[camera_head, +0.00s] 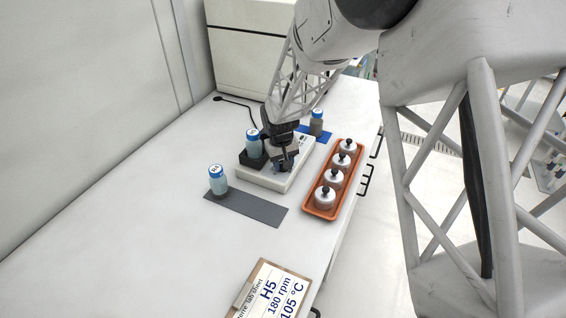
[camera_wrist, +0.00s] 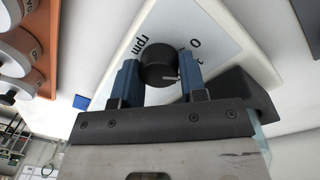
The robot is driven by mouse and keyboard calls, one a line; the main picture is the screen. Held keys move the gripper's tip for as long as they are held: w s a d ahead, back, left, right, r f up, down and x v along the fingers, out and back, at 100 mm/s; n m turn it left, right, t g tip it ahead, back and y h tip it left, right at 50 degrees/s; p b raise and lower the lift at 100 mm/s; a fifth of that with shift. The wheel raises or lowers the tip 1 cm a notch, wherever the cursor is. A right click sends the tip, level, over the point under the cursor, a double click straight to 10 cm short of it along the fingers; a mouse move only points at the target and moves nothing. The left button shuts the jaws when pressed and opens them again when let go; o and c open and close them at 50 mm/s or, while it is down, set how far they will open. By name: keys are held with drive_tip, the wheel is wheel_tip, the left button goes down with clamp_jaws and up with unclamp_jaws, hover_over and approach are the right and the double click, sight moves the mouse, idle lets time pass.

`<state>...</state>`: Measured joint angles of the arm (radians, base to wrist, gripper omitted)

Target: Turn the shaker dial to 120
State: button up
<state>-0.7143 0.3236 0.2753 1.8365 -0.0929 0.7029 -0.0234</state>
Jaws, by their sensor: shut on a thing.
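The shaker (camera_head: 266,182) is a white box on the bench, with a dark platform at its back left. Its dial (camera_wrist: 161,62) is a round black knob with a pale pointer line, on a light panel marked "rpm" and "0". My gripper (camera_wrist: 162,78) has its two blue fingers closed on either side of the dial. In the head view my gripper (camera_head: 284,160) reaches down onto the shaker and hides the dial. The pointer line faces the lower right in the wrist view. Most scale numbers are hidden, so I cannot read the setting.
A blue-capped bottle (camera_head: 254,146) stands on the shaker's platform. Another bottle (camera_head: 217,180) stands on a grey mat (camera_head: 246,209), and a third (camera_head: 317,122) on a blue mat. An orange tray (camera_head: 320,212) holds several lidded pots. A sheet (camera_head: 272,290) reads "H5, 180 rpm, 105 °C".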

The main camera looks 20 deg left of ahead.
drive_tip(key=shift+m, duration=1.1)
drive_tip(key=o, duration=0.9)
drive_tip(key=shift+r, duration=0.15)
drive_tip(key=shift+s+a+r, duration=0.1)
drive_tip(key=shift+r, duration=1.8)
drive_tip(key=shift+s+a+r, duration=0.1)
drive_tip(key=shift+r, duration=1.75)
drive_tip(key=shift+w+d+r, duration=0.1)
